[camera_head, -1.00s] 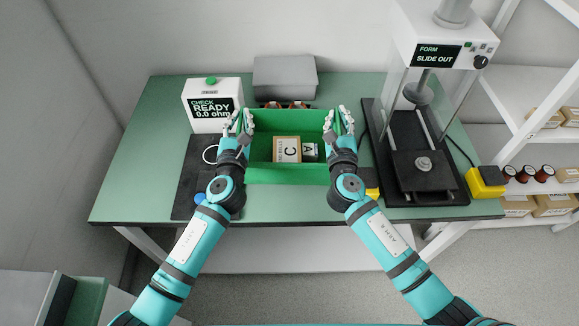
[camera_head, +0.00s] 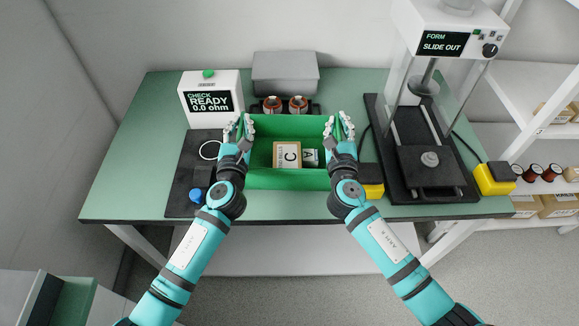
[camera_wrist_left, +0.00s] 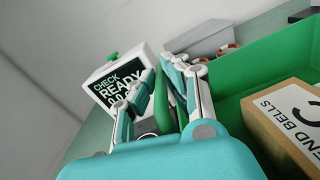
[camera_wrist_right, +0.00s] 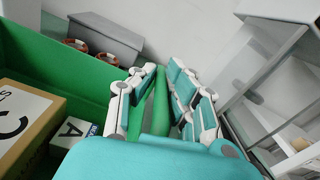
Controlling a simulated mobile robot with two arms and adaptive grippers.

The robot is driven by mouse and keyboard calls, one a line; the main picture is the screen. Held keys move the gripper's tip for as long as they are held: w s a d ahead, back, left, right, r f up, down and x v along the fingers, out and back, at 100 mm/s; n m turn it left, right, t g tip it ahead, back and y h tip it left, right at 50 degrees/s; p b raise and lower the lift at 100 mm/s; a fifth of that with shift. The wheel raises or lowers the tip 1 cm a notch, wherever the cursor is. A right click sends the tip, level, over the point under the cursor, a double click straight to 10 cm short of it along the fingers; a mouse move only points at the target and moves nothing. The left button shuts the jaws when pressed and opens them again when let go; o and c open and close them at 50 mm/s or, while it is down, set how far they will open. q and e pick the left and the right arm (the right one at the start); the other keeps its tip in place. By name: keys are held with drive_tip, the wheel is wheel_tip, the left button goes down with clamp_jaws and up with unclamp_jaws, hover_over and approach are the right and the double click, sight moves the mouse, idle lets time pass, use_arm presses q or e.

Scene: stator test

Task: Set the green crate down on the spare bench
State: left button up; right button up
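The green crate (camera_head: 290,180) is level in front of me over the green-topped bench (camera_head: 130,190). It holds a cardboard box marked C (camera_head: 287,155) and a small box marked A (camera_head: 310,158). My left gripper (camera_head: 240,130) is shut on its left wall, with the fingers either side of the green rim in the left wrist view (camera_wrist_left: 172,95). My right gripper (camera_head: 339,130) is shut on its right wall, likewise in the right wrist view (camera_wrist_right: 160,100). Whether the crate's underside touches the bench is hidden. Which surface is the spare bench is not clear.
A check box reading READY (camera_head: 210,97) stands at back left, a grey case (camera_head: 285,73) and copper-wound stators (camera_head: 298,103) behind the crate. A press (camera_head: 430,165) and yellow button box (camera_head: 494,178) are right. A green-topped edge (camera_head: 75,300) shows at bottom left.

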use_arm(q)
drive_tip(key=o, duration=0.5)
drive_tip(key=shift+c, duration=0.2)
use_arm(e)
drive_tip(key=o, duration=0.5)
drive_tip(key=shift+r, duration=0.15)
drive_tip(key=shift+c, duration=0.2)
use_arm(q)
drive_tip(key=shift+o, duration=0.4)
drive_tip(key=o, duration=0.7)
drive_tip(key=shift+o, duration=0.2)
drive_tip(key=shift+s+d, duration=0.1)
drive_tip(key=shift+d, duration=0.05)
use_arm(e)
drive_tip(key=shift+a, duration=0.1)
use_arm(q)
drive_tip(key=shift+f, duration=0.1)
drive_tip(key=s, duration=1.1)
drive_tip(key=shift+s+a, duration=0.4)
